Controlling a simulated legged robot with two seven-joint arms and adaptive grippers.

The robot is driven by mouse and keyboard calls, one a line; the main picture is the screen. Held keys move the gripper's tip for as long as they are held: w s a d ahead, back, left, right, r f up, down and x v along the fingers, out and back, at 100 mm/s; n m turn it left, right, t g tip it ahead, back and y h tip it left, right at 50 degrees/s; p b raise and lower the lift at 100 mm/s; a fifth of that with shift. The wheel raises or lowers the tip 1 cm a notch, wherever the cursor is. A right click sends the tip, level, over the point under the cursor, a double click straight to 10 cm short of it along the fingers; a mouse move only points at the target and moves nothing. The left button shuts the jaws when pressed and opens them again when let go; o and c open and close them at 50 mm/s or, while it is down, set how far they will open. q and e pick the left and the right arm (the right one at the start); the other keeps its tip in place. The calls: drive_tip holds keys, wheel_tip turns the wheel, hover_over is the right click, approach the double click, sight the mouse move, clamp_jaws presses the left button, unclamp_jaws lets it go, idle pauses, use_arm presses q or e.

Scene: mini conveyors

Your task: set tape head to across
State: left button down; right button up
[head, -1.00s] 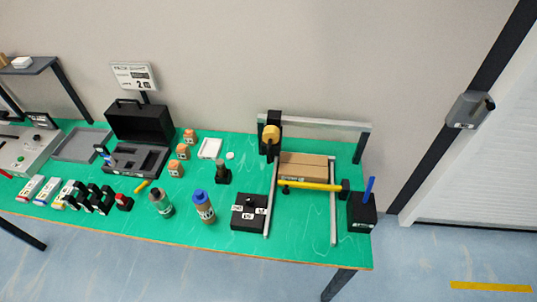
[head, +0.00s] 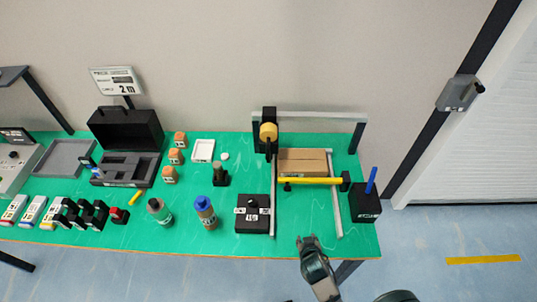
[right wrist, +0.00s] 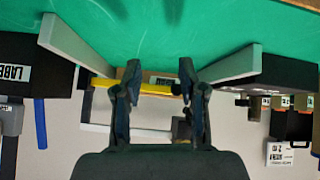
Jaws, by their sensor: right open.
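The tape head (head: 268,133), an orange-yellow roll on a black post, stands at the back left of a small conveyor frame on the green table. A black box with a knob on top and white labels, a likely selector (head: 252,214), sits left of the frame; its label words and setting are too small to read. A cardboard box (head: 303,161) lies between the rails behind a yellow bar (head: 310,181). My right gripper (head: 307,241) is open and empty near the table's front edge, in front of the frame. It also shows in the right wrist view (right wrist: 158,72). My left gripper is out of view.
A black holder with a blue stick (head: 366,203) stands right of the frame. Bottles (head: 206,212), orange blocks (head: 179,140), a black open case (head: 127,130) and a grey tray (head: 69,158) fill the left. The table's front strip beside the selector box is clear.

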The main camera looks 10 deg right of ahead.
sight(268, 156)
drive_tip(key=w+a+r+t+y, duration=0.1)
drive_tip(key=w+a+r+t, duration=0.35)
drive_tip(key=w+r, duration=0.25)
drive_tip(key=w+a+r+t, duration=0.4)
drive_tip(key=w+r+t, duration=0.1)
drive_tip(key=w+r, duration=0.2)
drive_tip(key=w+p, duration=0.1)
drive_tip(key=w, duration=0.4)
drive_tip(key=w+d, duration=0.1)
drive_tip(key=w, duration=0.5)
drive_tip(key=w+d+p, duration=0.1)
drive_tip(key=w, duration=0.5)
drive_tip(key=shift+f+p, duration=0.15)
drive_tip(key=shift+p, duration=0.15)
drive_tip(key=shift+w+d, duration=0.15)
drive_tip(key=shift+d, duration=0.3)
drive_tip(key=shift+c, duration=0.4)
clamp_jaws()
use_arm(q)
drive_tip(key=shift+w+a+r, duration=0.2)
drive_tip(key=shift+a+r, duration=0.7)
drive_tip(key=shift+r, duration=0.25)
use_arm(e)
drive_tip(key=shift+a, duration=0.3)
